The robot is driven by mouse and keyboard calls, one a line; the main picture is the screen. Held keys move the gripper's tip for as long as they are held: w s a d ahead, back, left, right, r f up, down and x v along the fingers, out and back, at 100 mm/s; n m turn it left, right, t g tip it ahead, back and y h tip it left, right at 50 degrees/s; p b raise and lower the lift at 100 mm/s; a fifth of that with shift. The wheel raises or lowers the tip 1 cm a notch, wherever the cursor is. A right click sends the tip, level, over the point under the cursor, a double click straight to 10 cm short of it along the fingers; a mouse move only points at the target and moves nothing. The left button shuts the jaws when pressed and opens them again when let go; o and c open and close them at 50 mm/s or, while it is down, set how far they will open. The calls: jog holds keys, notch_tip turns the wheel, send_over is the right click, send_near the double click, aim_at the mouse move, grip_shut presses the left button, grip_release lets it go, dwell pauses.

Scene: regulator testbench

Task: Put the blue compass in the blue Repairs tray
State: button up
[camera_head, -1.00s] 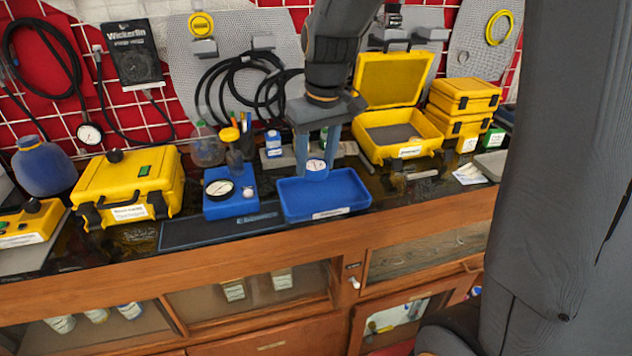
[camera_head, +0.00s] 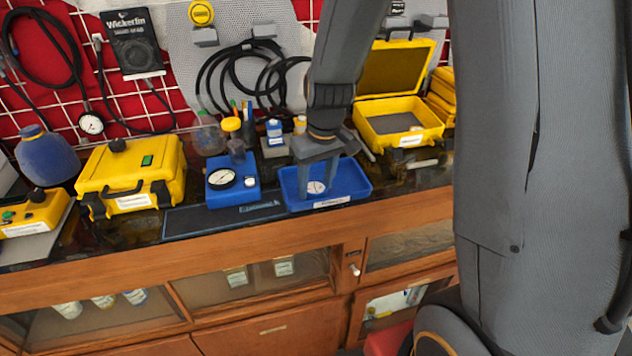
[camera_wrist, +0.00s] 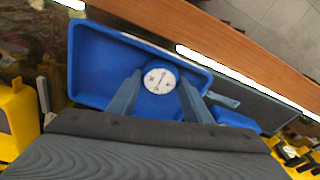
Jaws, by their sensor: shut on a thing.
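The blue compass (camera_wrist: 160,79) has a round white dial and sits between my gripper's fingers, low inside the blue tray. In the head view the compass dial (camera_head: 316,187) shows between the fingertips. My gripper (camera_head: 318,190) points down into the tray and is shut on the compass; it also shows in the wrist view (camera_wrist: 158,88). The blue Repairs tray (camera_head: 354,190) has a white label on its front rim; its rim also shows in the wrist view (camera_wrist: 80,75). I cannot tell whether the compass touches the tray floor.
A blue gauge block (camera_head: 235,190) stands close left of the tray. Behind it are bottles (camera_head: 274,132) and a pen cup. An open yellow case (camera_head: 400,115) stands back right, and a closed yellow case (camera_head: 130,175) stands left. The bench's front edge is just before the tray.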

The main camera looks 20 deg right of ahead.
aim_at(321, 191)
jog(key=o, duration=1.1)
jog(key=shift+f, duration=0.1)
jog(key=shift+c, duration=0.2)
notch_tip(321, 191, up, 12)
jog(key=s+b, duration=0.2)
jog(key=s+d+f+m, duration=0.3)
jog(key=s+f, duration=0.7)
jog(key=s, duration=0.2)
jog(key=shift+s+g+h, duration=0.4)
